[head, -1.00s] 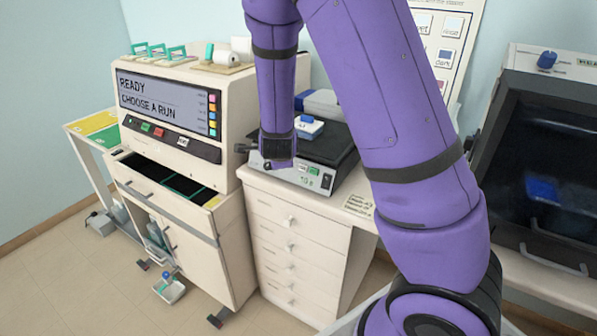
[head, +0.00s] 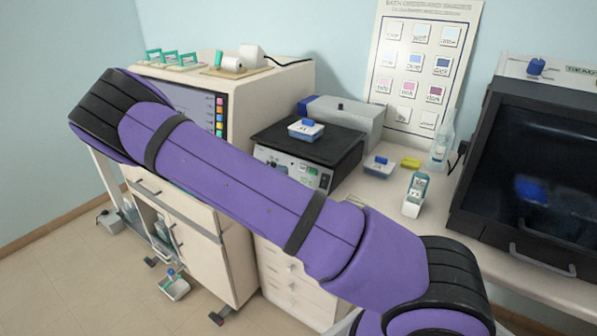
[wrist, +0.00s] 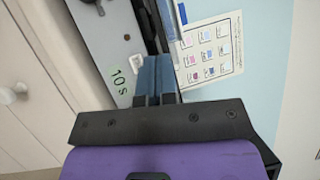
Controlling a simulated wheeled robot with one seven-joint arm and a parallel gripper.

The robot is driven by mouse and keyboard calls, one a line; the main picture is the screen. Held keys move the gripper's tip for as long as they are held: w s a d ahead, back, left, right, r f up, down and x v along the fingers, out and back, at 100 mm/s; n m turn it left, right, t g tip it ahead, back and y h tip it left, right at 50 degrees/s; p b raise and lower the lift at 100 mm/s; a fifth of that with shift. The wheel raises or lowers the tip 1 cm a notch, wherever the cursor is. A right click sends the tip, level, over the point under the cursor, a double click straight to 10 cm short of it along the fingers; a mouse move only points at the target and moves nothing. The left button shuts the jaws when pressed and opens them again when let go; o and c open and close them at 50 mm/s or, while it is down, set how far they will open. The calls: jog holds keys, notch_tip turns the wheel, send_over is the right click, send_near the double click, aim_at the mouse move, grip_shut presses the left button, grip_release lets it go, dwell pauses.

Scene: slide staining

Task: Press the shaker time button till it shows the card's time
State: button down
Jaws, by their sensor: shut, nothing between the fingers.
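The shaker (head: 292,172) stands on the counter, a grey box with a black top. Its green display, reading 10 s, shows in the head view (head: 311,182) and in the wrist view (wrist: 119,80). A small white button (wrist: 137,62) sits on the panel beside the display. My gripper (wrist: 155,64) is shut and empty, its blue fingertips right beside that button in the wrist view; I cannot tell whether they touch the panel. In the head view my arm hides the gripper.
A white and blue tray (head: 306,129) sits on the shaker. A dark-fronted cabinet (head: 530,165) stands at right.

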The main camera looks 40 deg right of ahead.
aim_at(303, 168)
jog(key=shift+s+a+r+t, duration=0.1)
jog(key=shift+s+a+t, duration=0.15)
jog(key=shift+a+t, duration=0.5)
jog(key=shift+d, duration=0.15)
jog(key=shift+w+d+f, duration=0.5)
jog(key=shift+d+f, duration=0.05)
jog(key=shift+d, duration=0.75)
jog(key=shift+w+d+f, duration=0.45)
jog(key=shift+d+f, duration=0.1)
jog(key=shift+d, duration=0.7)
jog(key=shift+w+d+f, duration=0.5)
jog(key=shift+d+f, duration=0.05)
jog(key=shift+d, duration=0.75)
jog(key=shift+d, duration=0.1)
jog(key=shift+w+d+f, duration=0.1)
jog(key=shift+w+d, duration=0.05)
jog(key=shift+d, duration=0.1)
jog(key=shift+w+d+f, duration=0.1)
jog(key=shift+d+f, duration=0.05)
jog(key=shift+d, duration=0.15)
jog(key=shift+a, duration=0.15)
jog(key=shift+s+a+r, duration=0.25)
jog(key=shift+a+r, duration=0.05)
jog(key=shift+a, duration=0.2)
